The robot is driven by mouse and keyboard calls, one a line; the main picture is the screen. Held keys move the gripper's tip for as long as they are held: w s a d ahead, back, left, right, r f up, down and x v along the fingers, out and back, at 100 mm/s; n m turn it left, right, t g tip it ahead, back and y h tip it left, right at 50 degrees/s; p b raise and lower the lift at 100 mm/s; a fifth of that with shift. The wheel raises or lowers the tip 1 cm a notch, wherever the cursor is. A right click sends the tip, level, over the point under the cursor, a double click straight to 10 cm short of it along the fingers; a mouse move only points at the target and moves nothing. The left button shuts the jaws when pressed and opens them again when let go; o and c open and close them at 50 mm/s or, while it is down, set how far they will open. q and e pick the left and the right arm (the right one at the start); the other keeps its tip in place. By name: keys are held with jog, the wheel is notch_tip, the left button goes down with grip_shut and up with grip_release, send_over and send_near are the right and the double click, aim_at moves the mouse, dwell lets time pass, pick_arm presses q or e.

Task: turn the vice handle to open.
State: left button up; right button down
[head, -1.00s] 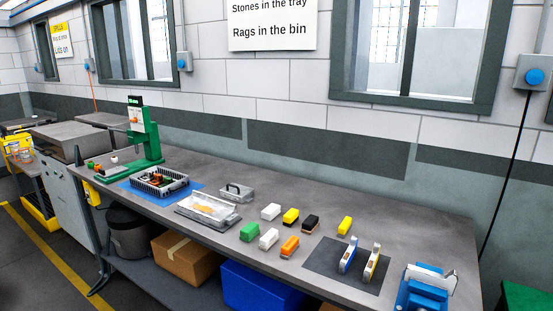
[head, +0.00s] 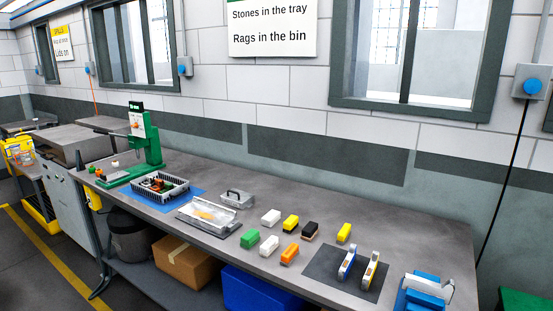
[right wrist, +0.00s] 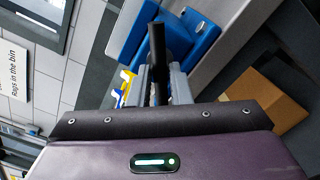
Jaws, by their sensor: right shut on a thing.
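The blue vice (head: 424,293) stands at the right front corner of the bench in the head view, partly cut off by the lower edge. In the right wrist view the blue vice (right wrist: 196,38) is at the top, just beyond my fingers. Its handle, a black bar (right wrist: 157,45), runs down between the two grey fingers of my right gripper (right wrist: 164,88). The fingers are shut on this handle. The lower end of the bar is hidden by the gripper's body. My right gripper does not show in the head view. My left gripper is in neither view.
A dark mat (head: 325,279) with two upright blue and yellow tools lies left of the vice. The bench behind the vice (head: 420,235) is clear.

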jog(key=shift+n+p, duration=0.65)
jog(key=shift+n, duration=0.45)
jog(key=shift+f, duration=0.1)
jog(key=shift+n+p, duration=1.5)
jog(key=shift+n, duration=0.8)
